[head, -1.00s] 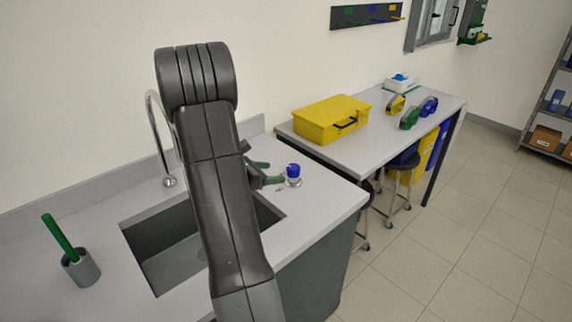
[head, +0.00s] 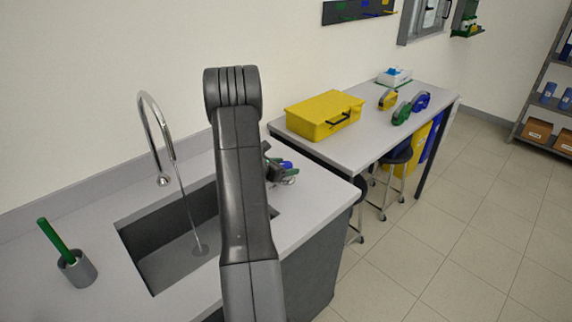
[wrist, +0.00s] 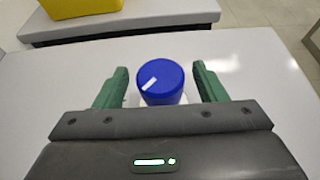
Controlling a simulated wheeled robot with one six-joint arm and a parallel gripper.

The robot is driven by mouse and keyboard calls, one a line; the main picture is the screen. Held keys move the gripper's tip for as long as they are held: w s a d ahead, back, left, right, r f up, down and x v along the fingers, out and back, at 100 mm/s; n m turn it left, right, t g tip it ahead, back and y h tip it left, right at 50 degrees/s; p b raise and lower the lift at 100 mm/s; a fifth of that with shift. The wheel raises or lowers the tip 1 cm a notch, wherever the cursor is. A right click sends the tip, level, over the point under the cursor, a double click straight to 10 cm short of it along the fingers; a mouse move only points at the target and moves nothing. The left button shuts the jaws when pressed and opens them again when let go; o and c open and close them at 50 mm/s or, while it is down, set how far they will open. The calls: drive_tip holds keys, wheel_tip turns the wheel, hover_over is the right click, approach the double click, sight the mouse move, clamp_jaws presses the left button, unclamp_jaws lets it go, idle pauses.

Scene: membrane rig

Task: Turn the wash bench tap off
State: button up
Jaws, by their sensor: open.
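The tap knob is a round blue knob with a white mark; in the wrist view the knob (wrist: 162,82) stands between my gripper's (wrist: 160,88) two green fingers, with a gap on each side. The white mark points to the lower left. My gripper is open around the knob. In the head view my arm partly hides the gripper (head: 276,172) and the knob (head: 287,165). The curved metal spout (head: 158,125) stands behind the sink (head: 165,228), and a thin stream of water (head: 187,215) falls from it to the drain.
A grey cup (head: 77,270) with a green stick stands left of the sink. A second table (head: 345,150) to the right bears a yellow case (head: 318,118) and several tape dispensers. Stools (head: 395,165) stand under its edge. The floor at right is clear.

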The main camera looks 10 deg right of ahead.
drive_tip(key=shift+w+d+f, duration=0.15)
drive_tip(key=shift+w+d, duration=0.05)
drive_tip(key=shift+d, duration=0.1)
drive_tip(key=shift+c, duration=0.5)
drive_tip(key=c, duration=0.9)
drive_tip(key=shift+m+g, duration=0.4)
drive_tip(key=m+g+h+b, duration=0.1)
drive_tip(key=m+g, duration=0.2)
drive_tip(key=shift+f+g+h, duration=0.15)
drive_tip(key=shift+g+h, duration=0.15)
drive_tip(key=shift+h, duration=0.1)
drive_tip(key=shift+m+g+b, duration=0.85)
drive_tip(key=shift+m+g, duration=1.75)
drive_tip(key=shift+g, duration=0.3)
